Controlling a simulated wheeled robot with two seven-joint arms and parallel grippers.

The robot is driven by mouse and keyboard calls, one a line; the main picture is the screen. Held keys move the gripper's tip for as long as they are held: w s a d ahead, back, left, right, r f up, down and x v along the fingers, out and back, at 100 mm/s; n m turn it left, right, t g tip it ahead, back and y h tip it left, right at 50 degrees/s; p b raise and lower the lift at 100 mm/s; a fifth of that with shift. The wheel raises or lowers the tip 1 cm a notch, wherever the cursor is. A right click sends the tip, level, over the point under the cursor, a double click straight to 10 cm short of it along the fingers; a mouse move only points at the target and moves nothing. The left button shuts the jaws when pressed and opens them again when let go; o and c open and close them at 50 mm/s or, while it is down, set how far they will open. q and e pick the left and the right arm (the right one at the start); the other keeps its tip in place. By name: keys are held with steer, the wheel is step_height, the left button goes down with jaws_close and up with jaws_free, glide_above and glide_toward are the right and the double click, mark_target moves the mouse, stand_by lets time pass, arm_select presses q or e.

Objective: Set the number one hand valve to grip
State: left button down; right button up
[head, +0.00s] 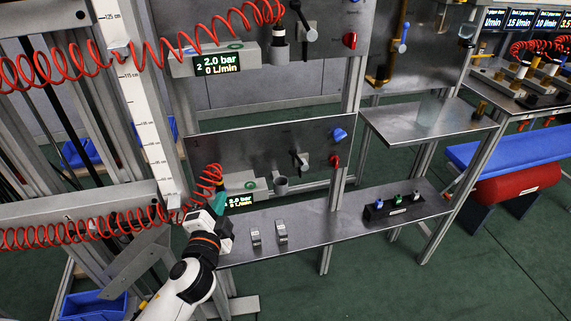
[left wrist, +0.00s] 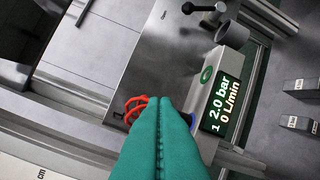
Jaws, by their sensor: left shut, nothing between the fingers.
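The lower grey panel (head: 255,150) carries a black-handled hand valve (head: 298,160), with a red knob (head: 335,160) and a blue knob (head: 339,134) to its right. Below the panel, a display (head: 240,201) reads 2.0 bar and 0 L/min; in the left wrist view the same display (left wrist: 222,105) is marked 1. A black lever (left wrist: 203,8) shows at the top of that view. My left gripper (head: 217,200) has teal fingers, shut and empty, beside the display and left of the valve. The fingertips (left wrist: 157,101) hide part of a red coiled hose.
A second panel above has a display (head: 219,64) marked 2. Red coiled hoses (head: 85,236) hang around the left side. The grey shelf (head: 330,222) bears two small metal pieces and a black block (head: 405,208) with several fittings. A scale post (head: 140,100) stands near my left arm.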

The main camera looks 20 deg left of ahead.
arm_select(q)
steer(key=w+d+r+m+t+h, duration=0.1)
steer(key=w+d+r+m+h, duration=0.25)
steer(key=m+h, duration=0.4)
steer(key=w+d+r+m+t+h, duration=0.2)
steer(key=r+m+h, duration=0.2)
steer(key=m, duration=0.6)
steer(key=w+a+f+m+g, duration=0.3)
steer(key=f+m+g, duration=0.4)
steer(key=m, duration=0.4)
steer(key=shift+w+f+g, duration=0.2)
steer(key=shift+f+g, duration=0.15)
steer(key=shift+g, duration=0.05)
steer(key=shift+h, duration=0.25)
glide_toward(298, 158)
steer(key=f, duration=0.1)
steer(key=d+f, duration=0.1)
steer(key=w+f, duration=0.1)
steer(key=f, duration=0.1)
steer(key=shift+w+d, duration=0.1)
steer(key=shift+d, duration=0.1)
steer(key=shift+w+d+r, duration=0.2)
steer(key=shift+w+r, duration=0.05)
steer(key=shift+w, duration=0.3)
steer(key=shift+w+d+r, duration=0.15)
steer(key=shift+w+r, duration=0.1)
steer(key=shift+w, duration=0.3)
steer(key=shift+w+d+r, duration=0.2)
steer(key=shift+w+r, duration=0.05)
steer(key=shift+w, duration=0.4)
